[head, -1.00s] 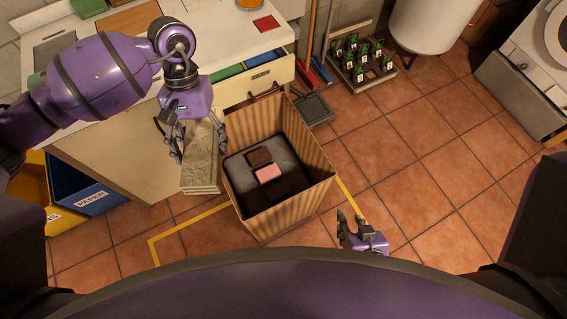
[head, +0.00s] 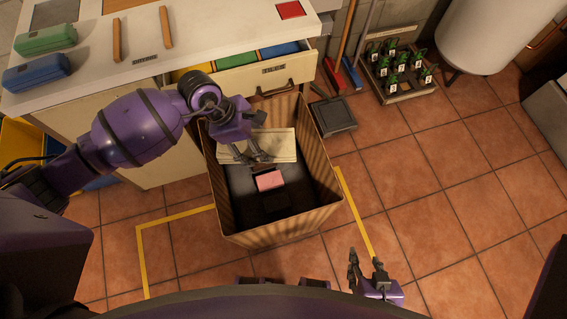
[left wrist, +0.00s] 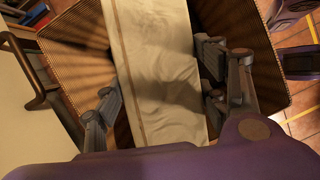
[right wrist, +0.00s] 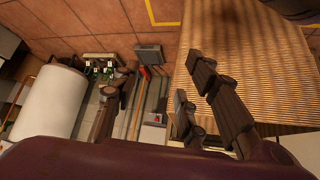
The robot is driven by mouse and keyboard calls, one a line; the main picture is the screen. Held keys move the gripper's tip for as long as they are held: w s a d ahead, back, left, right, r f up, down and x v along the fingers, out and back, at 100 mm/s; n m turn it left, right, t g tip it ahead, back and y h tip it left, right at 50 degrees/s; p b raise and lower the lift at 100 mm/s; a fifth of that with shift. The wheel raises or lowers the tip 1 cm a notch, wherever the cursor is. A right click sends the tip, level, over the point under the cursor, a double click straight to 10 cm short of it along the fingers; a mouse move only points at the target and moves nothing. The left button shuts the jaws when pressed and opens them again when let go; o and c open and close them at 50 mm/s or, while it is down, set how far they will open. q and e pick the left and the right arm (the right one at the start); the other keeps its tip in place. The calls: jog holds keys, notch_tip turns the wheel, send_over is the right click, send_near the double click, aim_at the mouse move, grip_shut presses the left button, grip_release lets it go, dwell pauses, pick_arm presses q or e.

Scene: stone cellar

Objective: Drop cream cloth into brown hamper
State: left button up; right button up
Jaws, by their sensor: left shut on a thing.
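The cream cloth (head: 282,144), a flat folded strip, is held over the far part of the brown hamper (head: 325,185), within its rim outline. My left gripper (head: 254,156) is shut on the cloth. In the left wrist view the cloth (left wrist: 158,75) runs between the fingers, with the hamper's ribbed wall (left wrist: 258,60) around it. I cannot tell how high the cloth is above the contents. My right gripper (head: 366,264) is open and empty, to the right of the hamper's near side. The hamper's wall (right wrist: 245,60) fills much of the right wrist view.
Inside the hamper lie a pink folded item (head: 269,180) and dark cloths. An open drawer (head: 262,77) in the counter sits just behind the hamper. The tiled floor at right is clear.

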pick_arm(q)
jog(key=w+f+n, duration=0.1)
jog(key=w+f+n+t+b, duration=0.1)
jog(key=n, duration=0.1)
jog(key=shift+w+d, duration=0.1)
jog(key=shift+d, duration=0.2)
jog(key=shift+n, duration=0.3)
notch_tip(320, 180, down, 6)
jog(key=b, duration=0.4)
jog(key=shift+r, duration=0.1)
